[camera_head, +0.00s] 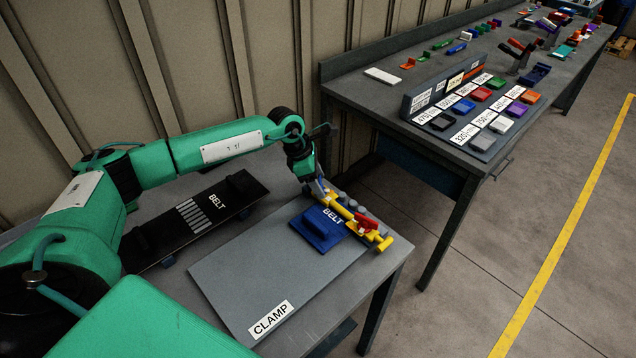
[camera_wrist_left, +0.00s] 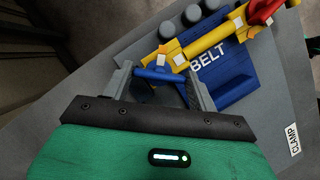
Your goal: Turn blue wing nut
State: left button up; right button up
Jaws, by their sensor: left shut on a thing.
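The blue wing nut (camera_wrist_left: 158,75) shows between the fingers of my left gripper (camera_wrist_left: 160,88) in the wrist view. My left gripper is shut on it. In the head view, this gripper (camera_head: 314,186) is at the far left end of the yellow clamp (camera_head: 345,211), and the nut is mostly hidden there. The yellow clamp also shows in the wrist view (camera_wrist_left: 207,45), running above the blue belt block (camera_wrist_left: 222,75). A red lever (camera_head: 366,221) sits at the clamp's other end. My right gripper is not in view.
The grey clamp board (camera_head: 240,290) lies on the near table, its front part bare. A black belt board (camera_head: 205,215) lies behind it at the left. A second bench (camera_head: 390,95) at the upper right holds coloured blocks and labels.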

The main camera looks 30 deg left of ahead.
pick_arm(q)
jog(key=n+t+y+b, duration=0.1)
jog(key=n, duration=0.2)
jog(key=shift+f+n+b, duration=0.1)
jog(key=shift+n+b, duration=0.3)
jog(key=n+b, duration=0.1)
jog(key=n, duration=0.1)
jog(key=shift+s+d+n+t+y+b, duration=0.1)
jog(key=shift+n+t+y+b, duration=0.2)
jog(key=shift+t+y+b, duration=0.1)
jog(key=shift+n+y+b, duration=0.3)
jog(key=shift+n+b, duration=0.25)
jog(key=shift+n, duration=0.25)
jog(key=shift+d+n+y+b, duration=0.1)
jog(key=shift+n+y+b, duration=0.5)
jog(key=shift+n+b, duration=0.65)
pick_arm(e)
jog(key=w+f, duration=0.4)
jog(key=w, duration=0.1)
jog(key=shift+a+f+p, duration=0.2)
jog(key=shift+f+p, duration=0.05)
jog(key=shift+p, duration=0.05)
pick_arm(q)
jog(key=shift+n, duration=0.25)
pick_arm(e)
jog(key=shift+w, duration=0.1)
pick_arm(q)
jog(key=o, duration=1)
